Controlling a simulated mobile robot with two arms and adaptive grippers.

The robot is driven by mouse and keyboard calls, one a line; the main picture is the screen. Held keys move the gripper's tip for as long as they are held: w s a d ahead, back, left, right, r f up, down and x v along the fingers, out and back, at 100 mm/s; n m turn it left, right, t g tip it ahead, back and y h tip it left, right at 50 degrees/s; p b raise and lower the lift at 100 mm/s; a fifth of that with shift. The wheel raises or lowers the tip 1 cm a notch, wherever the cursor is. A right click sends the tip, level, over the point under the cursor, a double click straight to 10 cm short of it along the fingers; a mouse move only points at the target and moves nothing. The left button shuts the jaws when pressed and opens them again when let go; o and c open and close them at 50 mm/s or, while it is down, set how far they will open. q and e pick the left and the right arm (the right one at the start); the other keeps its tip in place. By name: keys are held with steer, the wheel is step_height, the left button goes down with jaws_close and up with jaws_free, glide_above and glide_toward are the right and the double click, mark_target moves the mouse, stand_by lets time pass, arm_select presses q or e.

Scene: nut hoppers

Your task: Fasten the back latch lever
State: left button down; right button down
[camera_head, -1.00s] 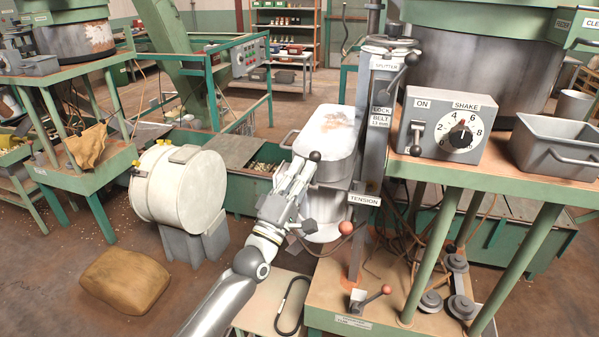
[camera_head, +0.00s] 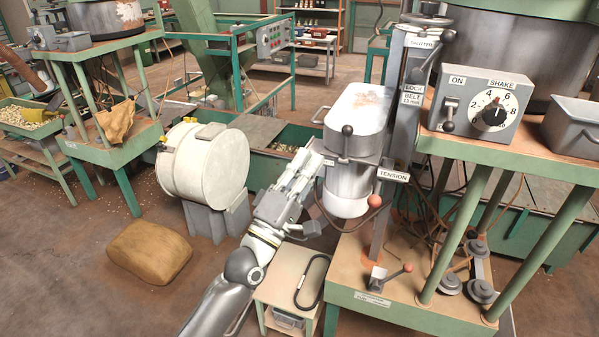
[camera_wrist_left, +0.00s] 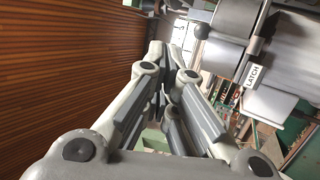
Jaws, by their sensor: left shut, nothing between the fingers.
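My left gripper (camera_head: 312,158) is shut and empty, its tips close to the left side of the metal hopper pot (camera_head: 343,175). A lever with a black ball knob (camera_head: 347,130) stands at the pot's front, just right of the fingertips; I cannot tell whether it is the back latch lever. In the left wrist view, the shut fingers (camera_wrist_left: 172,75) point away into open space. The fingers appear apart from both. The right gripper is out of view.
A post with a "TENSION" plate (camera_head: 396,176) and an orange ball lever (camera_head: 375,201) stands right of the pot. A control box (camera_head: 480,103) sits on the green stand. A white drum (camera_head: 203,165) stands left of my arm. A small table (camera_head: 283,273) is below.

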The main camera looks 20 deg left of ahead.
arm_select(q)
steer(key=shift+s+a+r, duration=0.1)
steer(key=shift+s+a, duration=0.05)
steer(key=shift+s, duration=0.45)
steer(key=shift+s+a, duration=0.15)
steer(key=shift+s, duration=0.45)
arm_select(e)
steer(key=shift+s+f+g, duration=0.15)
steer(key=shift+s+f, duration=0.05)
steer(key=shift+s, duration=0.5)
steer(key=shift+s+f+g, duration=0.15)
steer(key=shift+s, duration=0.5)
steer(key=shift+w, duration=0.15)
